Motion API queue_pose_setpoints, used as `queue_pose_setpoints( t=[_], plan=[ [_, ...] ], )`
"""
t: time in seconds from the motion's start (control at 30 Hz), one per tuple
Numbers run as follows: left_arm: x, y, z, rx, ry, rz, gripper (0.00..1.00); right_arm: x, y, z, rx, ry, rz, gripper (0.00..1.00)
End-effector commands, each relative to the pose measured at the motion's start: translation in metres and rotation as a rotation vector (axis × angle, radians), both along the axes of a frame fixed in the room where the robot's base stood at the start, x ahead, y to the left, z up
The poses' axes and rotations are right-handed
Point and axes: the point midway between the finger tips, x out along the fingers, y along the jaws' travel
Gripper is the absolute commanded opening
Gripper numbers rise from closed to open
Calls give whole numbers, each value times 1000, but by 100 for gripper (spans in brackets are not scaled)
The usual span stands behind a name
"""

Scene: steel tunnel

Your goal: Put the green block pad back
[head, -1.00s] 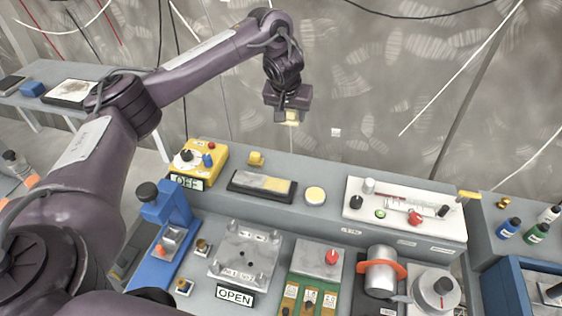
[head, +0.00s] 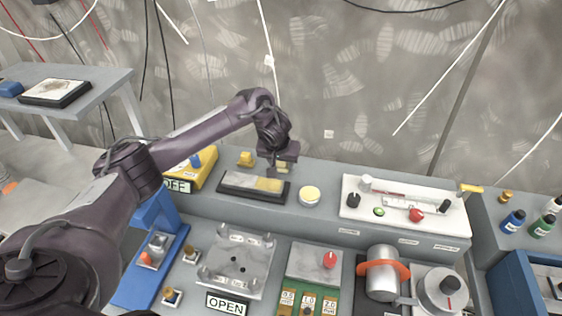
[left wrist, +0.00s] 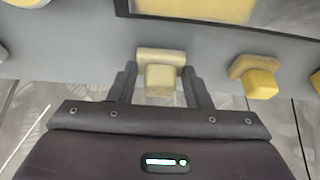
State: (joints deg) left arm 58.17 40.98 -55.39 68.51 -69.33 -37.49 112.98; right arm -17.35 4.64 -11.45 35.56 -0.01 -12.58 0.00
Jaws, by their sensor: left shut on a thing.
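My left gripper (head: 280,170) is low over the back shelf of the bench, just behind the right end of a black-framed tray (head: 254,196). In the left wrist view its fingers (left wrist: 160,85) are shut on a small pale yellow-beige block pad (left wrist: 158,79) with a wider top part. I see no clear green on this pad. In the head view the gripper mostly hides it. I cannot tell whether it touches the shelf. The tray has a grey-beige left part and a yellow right part; its edge also shows in the left wrist view (left wrist: 275,30). My right gripper is out of view.
A yellow block (head: 246,159) stands behind the tray, and also shows in the left wrist view (left wrist: 257,82). A round cream pad (head: 310,195) lies right of the tray. A yellow box (head: 203,168) stands left, a white panel (head: 400,208) right.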

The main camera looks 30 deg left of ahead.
Motion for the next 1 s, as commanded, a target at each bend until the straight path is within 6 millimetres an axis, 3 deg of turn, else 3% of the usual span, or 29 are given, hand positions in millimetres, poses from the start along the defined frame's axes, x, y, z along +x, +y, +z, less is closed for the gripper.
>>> queue_pose_setpoints(
  t=[0.4, 0.43, 0.57, 0.87, 1.0],
  plan=[
    [0, -1, -6, -1, 0, 1, 26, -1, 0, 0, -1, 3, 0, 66],
    [0, -1, -6, -1, -1, 1, 47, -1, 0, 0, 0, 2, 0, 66],
    [0, 0, -6, -1, -1, 0, 64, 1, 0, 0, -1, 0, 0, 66],
    [0, 0, -5, 0, -2, 0, 66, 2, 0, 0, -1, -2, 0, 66],
    [-2, -1, 5, -1, -2, -1, 66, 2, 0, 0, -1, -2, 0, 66]
  ],
)
